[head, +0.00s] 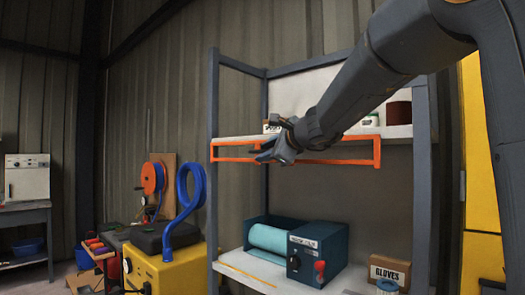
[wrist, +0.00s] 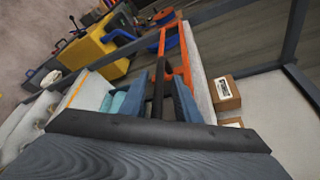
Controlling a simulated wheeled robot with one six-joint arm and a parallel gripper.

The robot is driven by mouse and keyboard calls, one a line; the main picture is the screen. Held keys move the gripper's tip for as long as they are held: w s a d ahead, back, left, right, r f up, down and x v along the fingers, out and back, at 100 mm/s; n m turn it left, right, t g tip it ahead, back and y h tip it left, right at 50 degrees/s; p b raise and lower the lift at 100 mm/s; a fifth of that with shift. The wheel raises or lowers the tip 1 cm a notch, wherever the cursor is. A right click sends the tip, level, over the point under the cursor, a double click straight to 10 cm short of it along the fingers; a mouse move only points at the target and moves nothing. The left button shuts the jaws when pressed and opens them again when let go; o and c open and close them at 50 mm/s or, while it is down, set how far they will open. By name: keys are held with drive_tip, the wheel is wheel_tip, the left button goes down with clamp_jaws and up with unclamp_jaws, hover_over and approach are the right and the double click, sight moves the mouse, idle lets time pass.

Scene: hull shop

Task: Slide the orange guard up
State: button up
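The orange guard (head: 377,152) is a long, flat rectangular frame across the front of the upper shelf of a grey rack. Its lower bar hangs a little below the shelf edge. In the wrist view the guard (wrist: 182,62) runs away from me, just beyond the fingers. My gripper (head: 260,152) is in front of the guard's left half, and its fingers look parted. In the wrist view my gripper (wrist: 160,92) shows two blue-grey fingers apart, with a dark strip seen between them. I cannot tell whether a finger touches the guard. My arm and gripper hide part of it.
The upper shelf (head: 235,139) holds a small box (wrist: 224,93), a white jar and a dark red can. Below, a teal machine (head: 316,256) with a roll and a gloves box (head: 389,270) sit on the lower shelf. A yellow machine (head: 172,272) stands at left.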

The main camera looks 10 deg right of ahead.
drive_tip(key=shift+w+a+f, duration=0.1)
drive_tip(key=shift+w+a, duration=0.15)
drive_tip(key=shift+w, duration=0.2)
clamp_jaws()
wheel_tip(320, 180, up, 10)
drive_tip(key=p, duration=0.7)
drive_tip(key=shift+f, duration=0.2)
drive_tip(key=shift+r, duration=0.1)
unclamp_jaws()
